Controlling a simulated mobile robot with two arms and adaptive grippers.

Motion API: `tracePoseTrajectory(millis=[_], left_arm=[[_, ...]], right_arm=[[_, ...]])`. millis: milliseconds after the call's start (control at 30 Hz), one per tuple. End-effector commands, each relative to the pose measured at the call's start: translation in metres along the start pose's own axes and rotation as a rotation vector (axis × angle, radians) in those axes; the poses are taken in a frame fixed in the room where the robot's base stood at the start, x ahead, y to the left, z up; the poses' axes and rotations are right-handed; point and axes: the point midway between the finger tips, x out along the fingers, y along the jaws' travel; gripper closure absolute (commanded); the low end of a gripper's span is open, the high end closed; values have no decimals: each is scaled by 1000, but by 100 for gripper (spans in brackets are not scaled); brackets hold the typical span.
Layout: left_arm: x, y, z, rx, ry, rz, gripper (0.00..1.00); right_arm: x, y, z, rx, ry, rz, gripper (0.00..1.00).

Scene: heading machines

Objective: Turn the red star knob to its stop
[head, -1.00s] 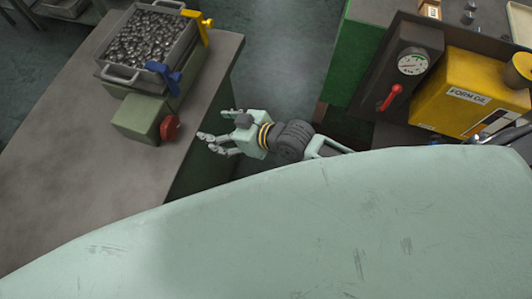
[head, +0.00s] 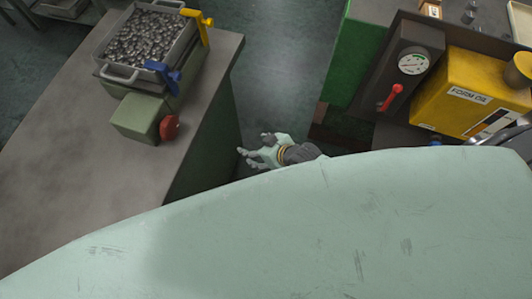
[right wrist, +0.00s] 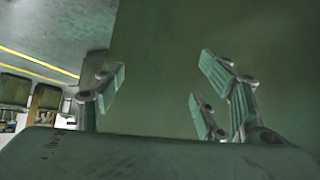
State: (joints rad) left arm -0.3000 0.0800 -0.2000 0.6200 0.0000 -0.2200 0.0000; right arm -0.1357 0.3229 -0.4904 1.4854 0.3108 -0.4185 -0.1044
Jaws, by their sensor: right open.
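The red star knob (head: 170,127) sits on the right side of a green box (head: 141,118), at the edge of the grey bench, in the head view. My right gripper (head: 250,158) is open and empty, to the right of the bench edge and below right of the knob, apart from it. In the right wrist view its fingers (right wrist: 160,90) are spread before a dark green surface, and the knob is not seen there. My left gripper is not in view.
A metal tray (head: 122,74) of small metal parts stands on the grey bench (head: 60,180), with blue (head: 164,73) and yellow (head: 200,22) clamps or levers. At right are a gauge (head: 412,62), a red lever (head: 391,97) and a yellow form oil box (head: 465,95). Floor lies between.

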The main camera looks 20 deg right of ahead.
Motion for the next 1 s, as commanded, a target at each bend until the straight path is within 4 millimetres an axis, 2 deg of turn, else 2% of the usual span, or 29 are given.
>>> tracePoseTrajectory(millis=[33, 200, 400, 1000], left_arm=[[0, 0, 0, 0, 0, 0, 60], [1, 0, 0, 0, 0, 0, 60], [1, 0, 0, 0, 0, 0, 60], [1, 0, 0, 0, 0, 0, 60]], right_arm=[[2, 2, 10, 8, -15, 8, 35], [7, 8, 33, 24, -49, 28, 35], [8, 11, 47, 33, -69, 39, 35], [9, 12, 49, 33, -72, 40, 35]])
